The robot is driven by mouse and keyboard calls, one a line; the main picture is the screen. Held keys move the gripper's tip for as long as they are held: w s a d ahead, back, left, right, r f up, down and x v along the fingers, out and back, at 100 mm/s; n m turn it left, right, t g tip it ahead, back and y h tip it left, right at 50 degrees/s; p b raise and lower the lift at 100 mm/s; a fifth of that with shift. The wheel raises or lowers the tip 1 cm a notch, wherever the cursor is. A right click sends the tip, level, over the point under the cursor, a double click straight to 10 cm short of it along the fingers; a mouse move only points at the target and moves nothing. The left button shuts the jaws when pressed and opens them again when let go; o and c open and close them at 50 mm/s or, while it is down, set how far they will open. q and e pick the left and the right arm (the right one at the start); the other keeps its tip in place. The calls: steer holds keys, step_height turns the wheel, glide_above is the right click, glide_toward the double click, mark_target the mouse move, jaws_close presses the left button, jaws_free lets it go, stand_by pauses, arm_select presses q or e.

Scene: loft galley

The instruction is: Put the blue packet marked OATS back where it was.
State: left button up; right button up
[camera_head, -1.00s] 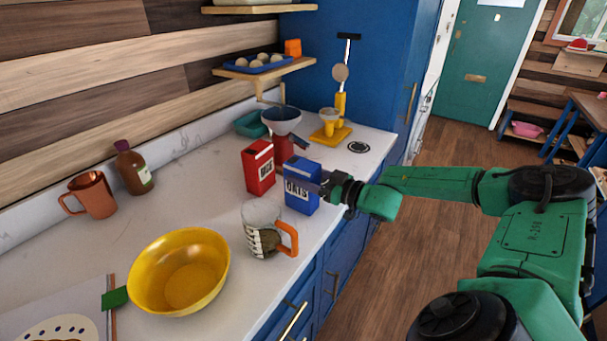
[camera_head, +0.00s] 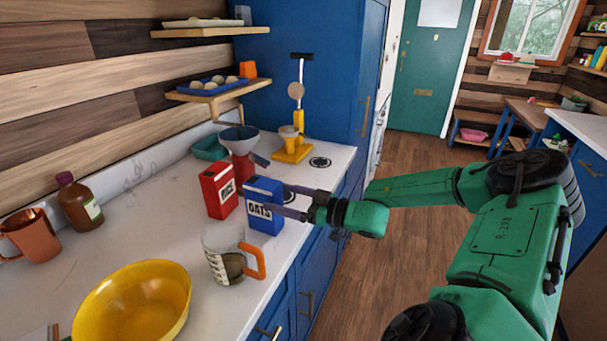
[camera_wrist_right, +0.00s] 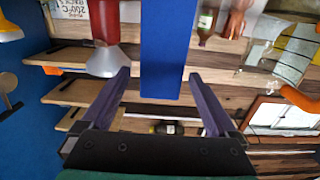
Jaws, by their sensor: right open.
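The blue packet marked OATS (camera_head: 263,206) stands upright on the white counter near its front edge, just right of a red packet marked RICE (camera_head: 218,190). My right gripper (camera_head: 284,201) is open at the right side of the blue packet, its two fingers apart and pointing at it. In the right wrist view the blue packet (camera_wrist_right: 166,50) shows between the two spread fingers (camera_wrist_right: 160,76), with a gap on each side. My left gripper is in no view.
A clear measuring jug with an orange handle (camera_head: 228,262) stands close in front of the packets. A funnel on a red bottle (camera_head: 240,143) and a yellow scale-like stand (camera_head: 292,152) are behind. A yellow bowl (camera_head: 135,306) is at the front left. Counter left of the packets is clear.

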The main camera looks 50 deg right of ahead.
steer(key=b+v, duration=0.2)
steer(key=v, duration=0.5)
stand_by(0.3)
